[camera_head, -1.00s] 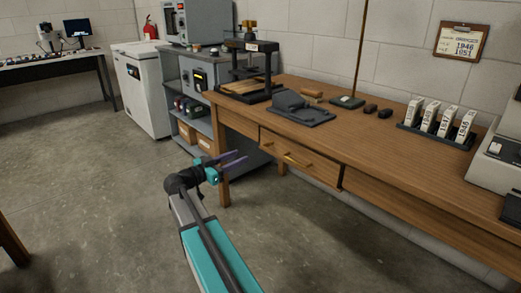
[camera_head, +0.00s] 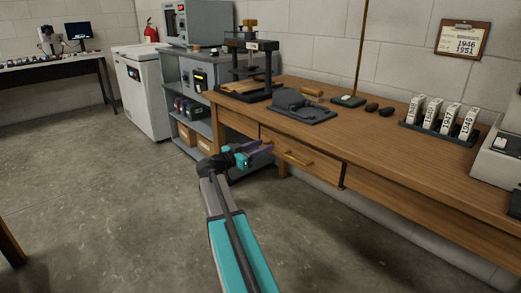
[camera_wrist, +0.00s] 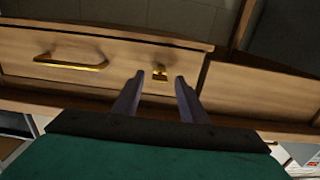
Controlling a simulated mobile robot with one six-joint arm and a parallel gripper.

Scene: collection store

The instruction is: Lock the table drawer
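A small brass key or lock piece (camera_wrist: 160,73) sits on the drawer front beside the handle. My gripper (camera_head: 265,146) is at the drawer's left part in the head view. In the wrist view its fingers (camera_wrist: 159,80) are open, with the brass piece seen between the tips. No contact is visible. In the head view my gripper covers that piece.
On the table are a black press (camera_head: 252,70), a dark grey device (camera_head: 300,107), a rack of numbered blocks (camera_head: 440,128) and a grey machine (camera_head: 495,155). A grey shelf unit (camera_head: 190,100) stands left of the table. The floor in front is clear.

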